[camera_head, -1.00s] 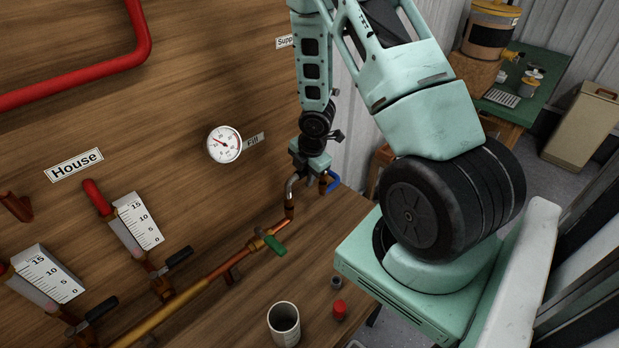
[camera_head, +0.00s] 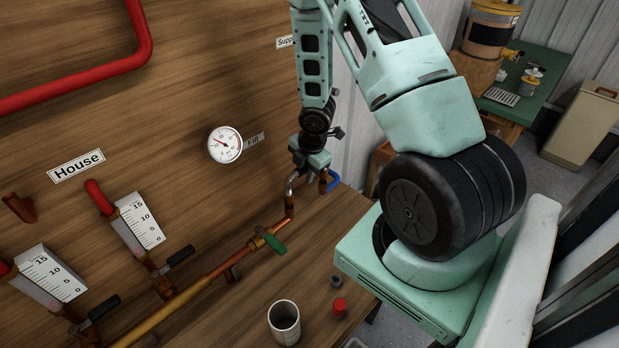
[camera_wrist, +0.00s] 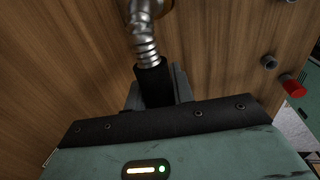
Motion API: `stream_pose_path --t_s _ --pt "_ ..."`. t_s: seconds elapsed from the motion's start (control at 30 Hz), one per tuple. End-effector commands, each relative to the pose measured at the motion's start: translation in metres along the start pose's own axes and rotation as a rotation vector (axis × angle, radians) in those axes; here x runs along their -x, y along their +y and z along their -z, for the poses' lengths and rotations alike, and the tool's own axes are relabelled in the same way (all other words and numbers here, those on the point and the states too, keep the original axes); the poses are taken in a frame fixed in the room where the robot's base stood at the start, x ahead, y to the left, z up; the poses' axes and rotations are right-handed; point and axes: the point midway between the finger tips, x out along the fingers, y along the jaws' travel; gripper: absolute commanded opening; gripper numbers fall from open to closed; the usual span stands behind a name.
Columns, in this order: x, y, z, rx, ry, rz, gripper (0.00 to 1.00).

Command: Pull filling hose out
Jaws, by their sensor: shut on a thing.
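The filling hose (camera_wrist: 146,48) is a ribbed silver metal hose with a black end piece (camera_wrist: 153,78) in the wrist view. My gripper (camera_wrist: 157,92) is shut on that black end, with a grey finger showing on each side. In the head view, my gripper (camera_head: 302,172) is low by the wooden wall, beside the curved silver hose (camera_head: 289,184). The hose bends down towards the end of a copper pipe (camera_head: 289,208). The gripper hides part of the hose's held end, and I cannot tell how the hose meets the pipe.
A blue handle (camera_head: 333,181) is close right of my gripper. A green valve handle (camera_head: 274,243) is on the copper pipe below. A round gauge (camera_head: 225,145) is on the wall. A cup (camera_head: 284,323), a red cap (camera_head: 340,306) and a dark cap (camera_head: 336,281) stand on the wooden bench.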

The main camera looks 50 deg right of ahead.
Motion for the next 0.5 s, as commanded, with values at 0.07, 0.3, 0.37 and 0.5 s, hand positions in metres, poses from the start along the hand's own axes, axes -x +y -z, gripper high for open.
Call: stream_pose_path --t_s 0.07,0.3,0.37,0.5 --pt "0.004 0.001 0.000 0.000 0.000 -0.001 0.00" --pt "0.014 0.003 0.000 0.000 0.000 -0.001 0.00" --pt "0.016 0.003 0.000 0.000 0.000 -0.001 0.00" --pt "0.021 0.004 0.000 0.000 0.000 -0.001 0.00"
